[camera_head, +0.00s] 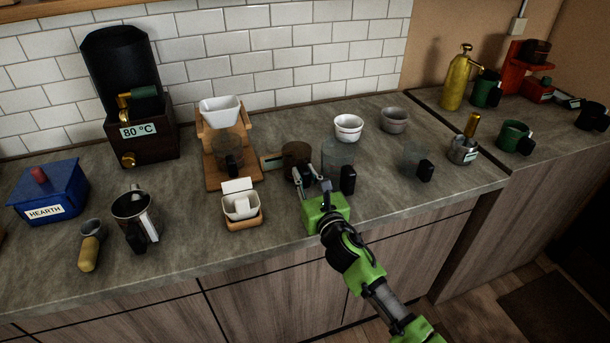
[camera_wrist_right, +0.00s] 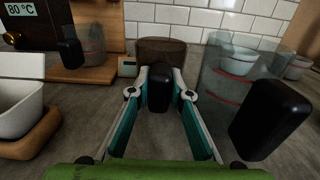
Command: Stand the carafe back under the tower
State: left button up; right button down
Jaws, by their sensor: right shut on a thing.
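A dark brown, carafe-like vessel (camera_head: 297,154) with a black handle stands on the counter near its middle. My right gripper (camera_head: 313,183) is shut on that handle (camera_wrist_right: 160,87) from the front, and the vessel (camera_wrist_right: 160,52) looks upright. Left of it, a wooden tower-like stand (camera_head: 213,183) holds a white dripper (camera_head: 220,110). A clear glass vessel (camera_head: 228,153) with a black handle is under that dripper. Two other clear glass vessels with black handles stand to the right, one close beside the gripper (camera_head: 337,153) and one farther off (camera_head: 415,160). My left gripper is out of view.
A small white container (camera_head: 240,206) on a wooden base stands front left of the gripper. White and grey bowls (camera_head: 348,127) sit behind. A dark machine marked 80 °C (camera_head: 145,135) and a blue HEARTH box (camera_head: 47,190) are at left. Counter at right front is clear.

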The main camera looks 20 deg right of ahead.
jog(key=shift+f, duration=0.15)
jog(key=c, duration=1.8)
grip_release()
jog(key=shift+c, duration=0.2)
jog(key=shift+f+b, duration=0.1)
jog(key=shift+b, duration=0.2)
jog(key=s, duration=0.4)
jog(key=s+b, duration=0.1)
jog(key=s, duration=0.8)
jog(key=shift+s+d+r+b, duration=0.25)
jog(key=shift+s+d+b, duration=0.1)
jog(key=shift+s+d, duration=0.05)
